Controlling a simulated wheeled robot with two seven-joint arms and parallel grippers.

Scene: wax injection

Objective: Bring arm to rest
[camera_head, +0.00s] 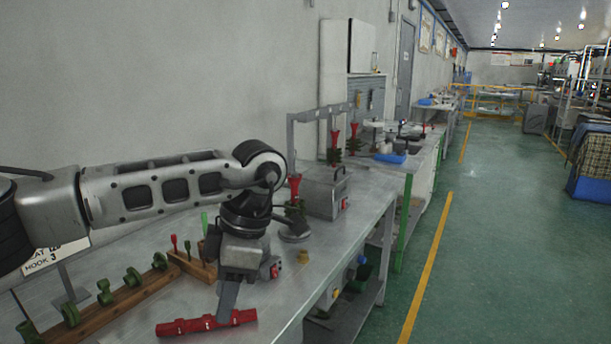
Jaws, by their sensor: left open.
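My left arm reaches in from the left, with its wrist bent downward over the metal workbench (345,205). My left gripper (226,312) points down at the bench and is open. Its finger overlaps a red ribbed bar (190,327) lying on the bench top near the front. I cannot tell whether the finger touches the bar. The far finger is hidden. My right gripper is not in view.
A wooden rack (105,312) with green parts lies left of the gripper. Behind the wrist are a grey box (322,193) and red and green parts. A small brass piece (303,257) sits to the right. The green floor aisle (490,240) is clear.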

